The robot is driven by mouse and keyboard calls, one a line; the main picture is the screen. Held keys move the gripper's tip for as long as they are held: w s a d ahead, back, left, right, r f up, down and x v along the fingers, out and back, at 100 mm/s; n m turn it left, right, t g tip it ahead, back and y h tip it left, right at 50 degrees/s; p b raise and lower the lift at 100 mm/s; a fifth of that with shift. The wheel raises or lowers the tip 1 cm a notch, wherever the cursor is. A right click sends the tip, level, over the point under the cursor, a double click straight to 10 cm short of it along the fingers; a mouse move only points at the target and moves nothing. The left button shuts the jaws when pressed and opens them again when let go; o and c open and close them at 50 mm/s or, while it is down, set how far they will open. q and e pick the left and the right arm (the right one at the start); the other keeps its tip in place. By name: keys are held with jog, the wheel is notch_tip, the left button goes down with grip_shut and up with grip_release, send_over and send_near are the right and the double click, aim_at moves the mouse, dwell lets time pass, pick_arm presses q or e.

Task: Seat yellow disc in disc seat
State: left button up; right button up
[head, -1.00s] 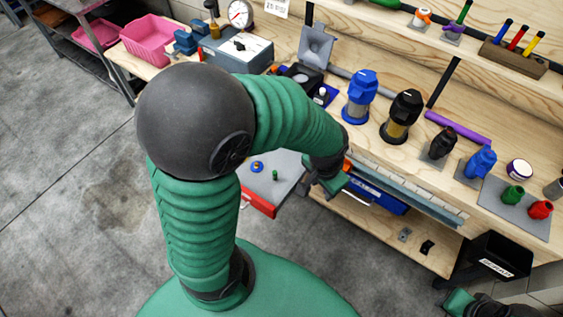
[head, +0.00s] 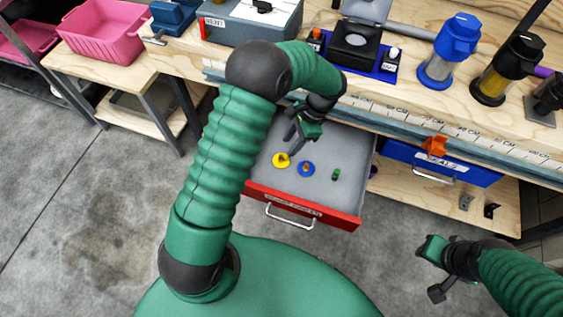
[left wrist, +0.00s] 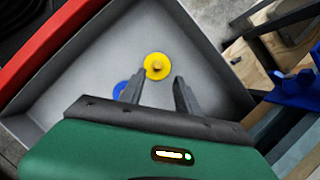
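The yellow disc (head: 281,160) lies flat in the open red-fronted drawer (head: 300,203), left of a blue disc (head: 306,169). In the left wrist view the yellow disc (left wrist: 157,66) has a small central knob and lies just beyond my fingertips. My left gripper (head: 296,140) is above the drawer, close to the yellow disc; in the left wrist view its fingers (left wrist: 157,84) are apart and empty. A black block with a round recess (head: 356,40), perhaps the disc seat, stands on the bench.
A small green part (head: 336,174) lies in the drawer, right of the blue disc. A closed blue drawer (head: 440,163) is to the right. A grey box (head: 250,22), blue bottle (head: 450,50) and yellow-black bottle (head: 508,68) stand on the bench. The drawer walls surround the discs.

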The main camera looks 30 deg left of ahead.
aim_at(282, 156)
pick_arm(q)
jog(key=x, duration=0.1)
jog(key=b+x, duration=0.1)
jog(key=x, duration=0.1)
jog(key=b+x, duration=0.1)
jog(key=x, duration=0.1)
jog(key=shift+s, duration=0.4)
jog(key=shift+s+a+f+b, duration=0.1)
jog(key=shift+a+f+b, duration=0.05)
jog(key=shift+f+b, duration=0.2)
grip_shut()
